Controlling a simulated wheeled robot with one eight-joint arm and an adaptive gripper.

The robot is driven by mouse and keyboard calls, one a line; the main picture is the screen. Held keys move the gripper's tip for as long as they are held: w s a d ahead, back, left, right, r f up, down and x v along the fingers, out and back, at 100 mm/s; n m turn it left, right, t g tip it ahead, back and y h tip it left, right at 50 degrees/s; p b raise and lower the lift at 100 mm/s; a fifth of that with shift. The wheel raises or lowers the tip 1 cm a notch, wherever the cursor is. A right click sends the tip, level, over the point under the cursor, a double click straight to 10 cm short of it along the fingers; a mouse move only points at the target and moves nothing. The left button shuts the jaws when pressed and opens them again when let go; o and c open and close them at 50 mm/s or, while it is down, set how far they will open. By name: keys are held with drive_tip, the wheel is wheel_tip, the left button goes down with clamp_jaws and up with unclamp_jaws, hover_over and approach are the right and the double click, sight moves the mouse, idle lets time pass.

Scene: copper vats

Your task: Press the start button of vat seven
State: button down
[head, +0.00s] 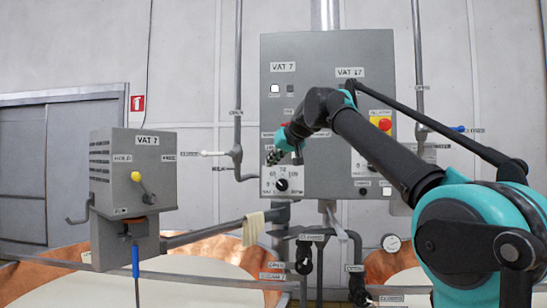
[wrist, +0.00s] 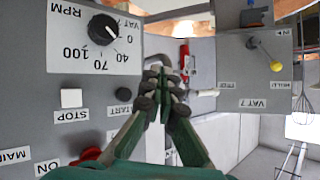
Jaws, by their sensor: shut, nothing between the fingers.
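The grey control panel (head: 347,80) carries a VAT 7 label at upper left. In the wrist view, which is turned upside down, a dark round button (wrist: 123,95) sits by the START label (wrist: 122,110). A white square button (wrist: 71,98) sits by the STOP label. My gripper (wrist: 163,88) is shut and empty, its fingertips just right of the dark button in that view; I cannot tell whether they touch the panel. In the head view my gripper (head: 274,157) is in front of the panel's left part, just above the RPM dial (head: 281,185). The start button is hard to make out there.
A grey box (head: 133,170) with a yellow-knobbed lever, also labelled VAT 7, stands at left. A red-and-yellow switch (head: 381,121) is on the panel's right half, partly behind my arm. A cloth (head: 253,229) hangs on a rail below. Copper vats (head: 70,275) lie underneath.

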drive_tip(key=shift+w+a+r, duration=0.1)
drive_tip(key=shift+a+r, duration=0.1)
drive_tip(key=shift+r, duration=0.45)
drive_tip(key=shift+w+a+r, duration=0.1)
drive_tip(key=shift+a+r, duration=0.1)
drive_tip(key=shift+r, duration=0.4)
drive_tip(key=w, duration=0.8)
drive_tip(key=shift+w+d, duration=0.15)
drive_tip(key=shift+w, duration=0.25)
idle(0.6)
drive_tip(key=shift+w, duration=0.4)
